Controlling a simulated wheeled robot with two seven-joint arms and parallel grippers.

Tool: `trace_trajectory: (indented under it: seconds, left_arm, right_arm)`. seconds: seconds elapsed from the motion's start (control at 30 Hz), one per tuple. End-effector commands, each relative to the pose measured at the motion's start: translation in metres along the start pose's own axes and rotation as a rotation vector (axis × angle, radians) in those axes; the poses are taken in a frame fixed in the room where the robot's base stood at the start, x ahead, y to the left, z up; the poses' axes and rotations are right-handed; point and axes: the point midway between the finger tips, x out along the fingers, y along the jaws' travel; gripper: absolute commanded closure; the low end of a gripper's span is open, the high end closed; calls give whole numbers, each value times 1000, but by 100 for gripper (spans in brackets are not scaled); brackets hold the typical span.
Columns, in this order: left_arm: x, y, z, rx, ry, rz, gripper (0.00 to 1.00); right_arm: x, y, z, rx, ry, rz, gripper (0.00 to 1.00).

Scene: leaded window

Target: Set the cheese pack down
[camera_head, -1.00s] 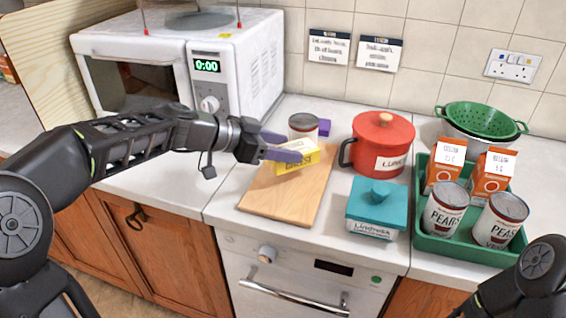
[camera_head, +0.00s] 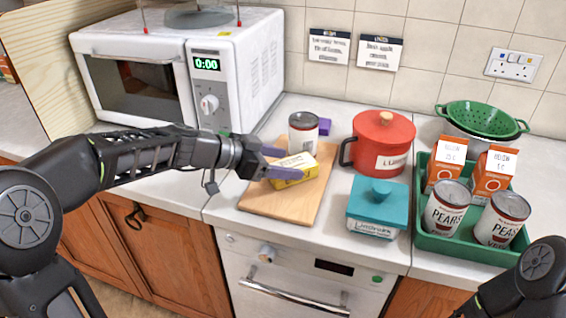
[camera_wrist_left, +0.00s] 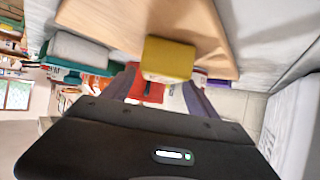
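The yellow cheese pack (camera_head: 298,169) is between the purple fingers of my left gripper (camera_head: 272,163), over the wooden chopping board (camera_head: 262,201). It is low, at or just above the board; I cannot tell if it touches. In the left wrist view the cheese pack (camera_wrist_left: 168,58) sits between the tips of the two fingers of my left gripper (camera_wrist_left: 163,84), which close on its sides. Part of the pack is hidden by the near finger. Only a part of my right arm shows at the lower right; its gripper is out of view.
A can (camera_head: 303,134) stands close behind the pack, with a purple box (camera_head: 324,127) beyond. The red pot (camera_head: 383,140) and teal box (camera_head: 377,205) stand right of the board. A green tray (camera_head: 468,247) holds cans and cartons. The microwave (camera_head: 208,75) stands behind left. The board's front is clear.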

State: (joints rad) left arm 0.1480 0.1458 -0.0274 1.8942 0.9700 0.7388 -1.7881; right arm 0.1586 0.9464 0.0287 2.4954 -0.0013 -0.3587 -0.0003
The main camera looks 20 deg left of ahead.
Motion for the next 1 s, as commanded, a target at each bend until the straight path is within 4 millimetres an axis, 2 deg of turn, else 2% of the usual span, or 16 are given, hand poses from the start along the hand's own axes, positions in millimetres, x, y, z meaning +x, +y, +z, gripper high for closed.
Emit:
trace_trajectory:
  seconds: [0.1,0.5,0.67,1.0]
  left_arm:
    - [0,0,0,0,0,0,24]
    - [-5,0,-2,1,0,-2,24]
    - [-29,-1,-1,1,0,-5,24]
    - [-99,-1,-2,1,1,-4,24]
  right_arm:
    - [0,0,0,0,0,0,64]
    - [-5,-2,0,0,1,0,64]
    - [0,0,0,0,0,0,64]
    - [8,3,0,0,0,0,64]
